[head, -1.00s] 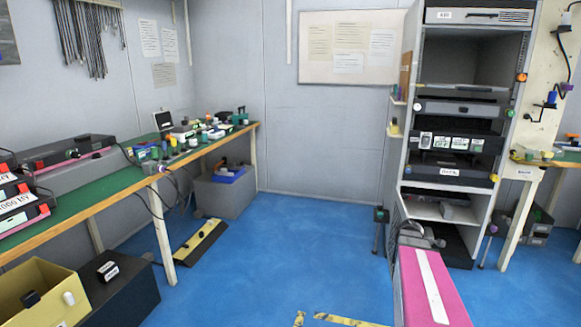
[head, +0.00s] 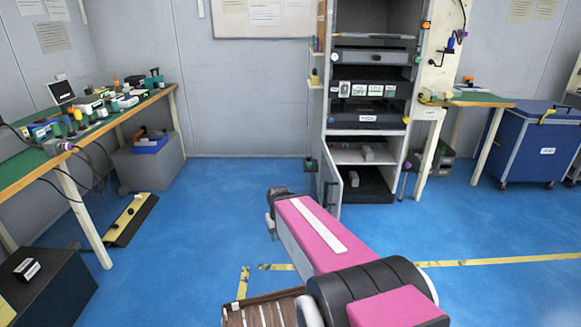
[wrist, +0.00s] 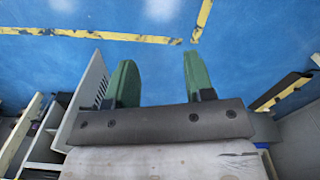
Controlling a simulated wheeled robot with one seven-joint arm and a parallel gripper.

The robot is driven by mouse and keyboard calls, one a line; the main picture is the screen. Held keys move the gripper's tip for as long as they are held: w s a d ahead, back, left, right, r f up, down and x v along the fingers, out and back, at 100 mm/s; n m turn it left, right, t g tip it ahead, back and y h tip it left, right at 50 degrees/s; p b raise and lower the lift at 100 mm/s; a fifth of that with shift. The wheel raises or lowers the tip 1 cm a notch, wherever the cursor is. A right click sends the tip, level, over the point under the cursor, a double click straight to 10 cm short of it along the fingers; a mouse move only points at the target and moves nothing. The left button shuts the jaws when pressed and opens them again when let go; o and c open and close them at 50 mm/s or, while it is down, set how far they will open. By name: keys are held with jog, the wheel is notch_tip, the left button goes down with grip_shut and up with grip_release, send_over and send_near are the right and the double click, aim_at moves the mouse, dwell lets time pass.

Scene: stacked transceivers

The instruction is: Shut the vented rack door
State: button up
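The rack (head: 326,90) stands right of centre in the head view, with several shelves of equipment. Its light grey door (head: 330,183) stands open at the lower left of the rack, seen nearly edge-on, leaving the bottom compartment exposed. In the wrist view, a pale panel with dark vent slots (wrist: 86,98), apparently this door, shows just left of the fingers. My gripper (wrist: 156,80) has two green fingers set well apart with only blue floor between them. It is open and empty. Contact between the left finger and the panel cannot be told. In the head view my arm mostly hides the fingers.
A green-topped bench (head: 100,125) with tools runs along the left. A blue cabinet (head: 538,140) and a small table (head: 480,100) stand at the right. Yellow tape (head: 500,261) marks the floor.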

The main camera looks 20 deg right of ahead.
jog(key=w+d+f+n+h, duration=0.4)
jog(key=w+d+n+h, duration=0.5)
jog(key=w+d, duration=0.45)
jog(key=w+d+f+n+h, duration=0.3)
jog(key=w+d+n+h, duration=0.65)
jog(key=w, duration=0.75)
jog(key=d, duration=1)
jog(key=shift+s+f+m, duration=0.15)
jog(key=shift+s+m, duration=0.1)
jog(key=shift+m, duration=0.1)
jog(key=shift+y, duration=0.25)
grip_shut()
